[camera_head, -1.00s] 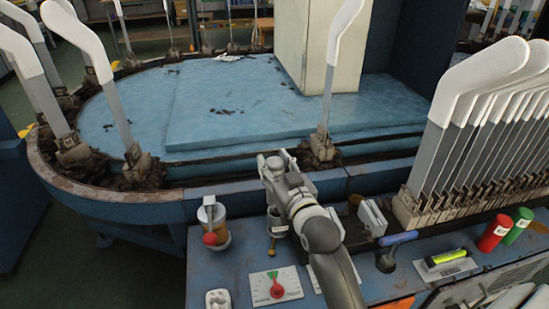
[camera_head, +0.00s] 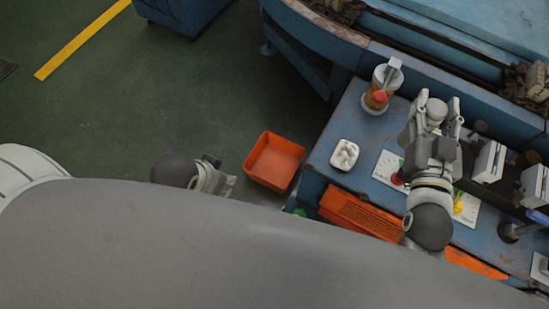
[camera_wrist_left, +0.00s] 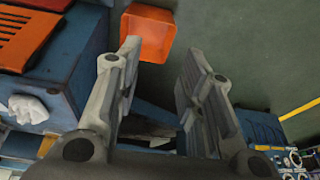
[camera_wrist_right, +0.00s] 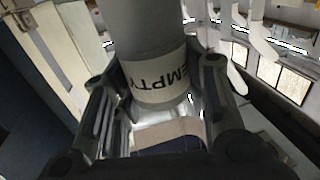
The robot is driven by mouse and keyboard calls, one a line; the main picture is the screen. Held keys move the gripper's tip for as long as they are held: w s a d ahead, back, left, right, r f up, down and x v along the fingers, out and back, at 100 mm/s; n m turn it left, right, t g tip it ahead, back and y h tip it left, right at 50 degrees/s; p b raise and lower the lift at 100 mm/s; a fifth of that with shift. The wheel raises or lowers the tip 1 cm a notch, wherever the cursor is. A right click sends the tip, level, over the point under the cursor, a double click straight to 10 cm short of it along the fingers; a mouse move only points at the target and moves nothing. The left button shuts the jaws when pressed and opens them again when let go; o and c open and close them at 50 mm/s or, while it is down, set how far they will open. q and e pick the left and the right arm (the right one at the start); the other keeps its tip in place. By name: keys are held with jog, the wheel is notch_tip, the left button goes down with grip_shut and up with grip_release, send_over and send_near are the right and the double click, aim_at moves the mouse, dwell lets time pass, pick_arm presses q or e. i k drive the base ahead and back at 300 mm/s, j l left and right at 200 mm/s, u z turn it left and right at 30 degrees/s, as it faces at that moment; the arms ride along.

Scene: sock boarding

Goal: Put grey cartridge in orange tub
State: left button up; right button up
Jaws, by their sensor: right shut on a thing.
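The grey cartridge (camera_wrist_right: 146,30) fills the top middle of the right wrist view, with a white band reading "EMPTY". My right gripper (camera_head: 437,108) is shut on it and holds it over the blue console in the head view; its round end (camera_head: 436,110) shows between the fingers. The orange tub (camera_head: 273,161) stands left of the console, low against the green floor, and looks empty. It also shows at the top of the left wrist view (camera_wrist_left: 148,34). My left gripper (camera_head: 226,182) is just left of the tub, with its fingers apart and nothing between them (camera_wrist_left: 158,85).
The blue console (camera_head: 340,125) carries a clear cup (camera_head: 380,88) with amber contents and a red ball, a white moulded tray (camera_head: 344,154) and a dial plate (camera_head: 385,168). Orange vent panels (camera_head: 362,214) are on its near side. The floor (camera_head: 200,100) left of the tub is open.

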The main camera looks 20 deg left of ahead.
aim_at(275, 164)
jog(key=j+z, duration=0.1)
jog(key=j, duration=0.5)
jog(key=j+z, duration=0.15)
jog(key=j, duration=0.45)
jog(key=k+j+z, duration=0.1)
jog(key=j, duration=0.5)
jog(key=k+j+z, duration=0.15)
jog(key=j, duration=0.45)
